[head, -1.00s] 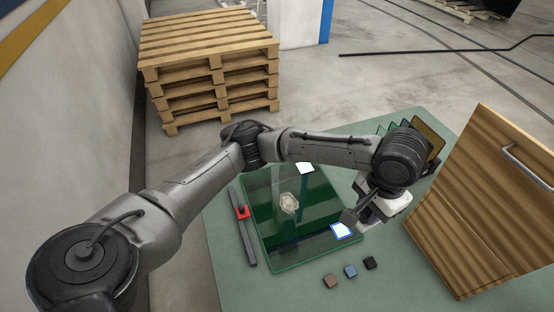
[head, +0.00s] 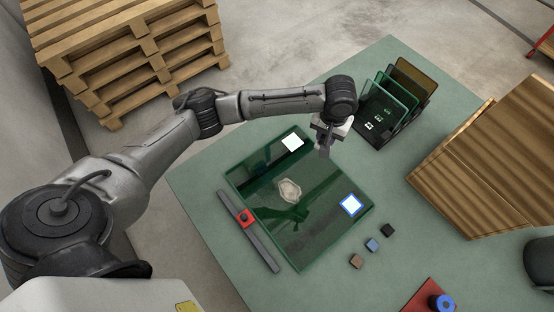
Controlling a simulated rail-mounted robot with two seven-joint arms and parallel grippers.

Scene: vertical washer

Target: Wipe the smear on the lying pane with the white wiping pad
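The lying pane (head: 318,215) is a dark green, glassy square on the green table. A pale beige smear (head: 289,190) lies near its middle. A plain white square (head: 292,142) is at the pane's far edge, and a white square with a blue border (head: 351,205) is at its right corner. I cannot tell for sure which one is the wiping pad. My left gripper (head: 324,150) points down near the pane's far right edge, apart from both squares. Its fingers are too small to show whether they are open. My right gripper is not in view.
A dark bar with a red block (head: 245,217) lies along the pane's left side. Several panes stand in a rack (head: 400,95) behind right. Small blocks (head: 372,245) lie in front. A wooden cabinet (head: 490,165) stands right. A red plate (head: 430,298) is at the bottom.

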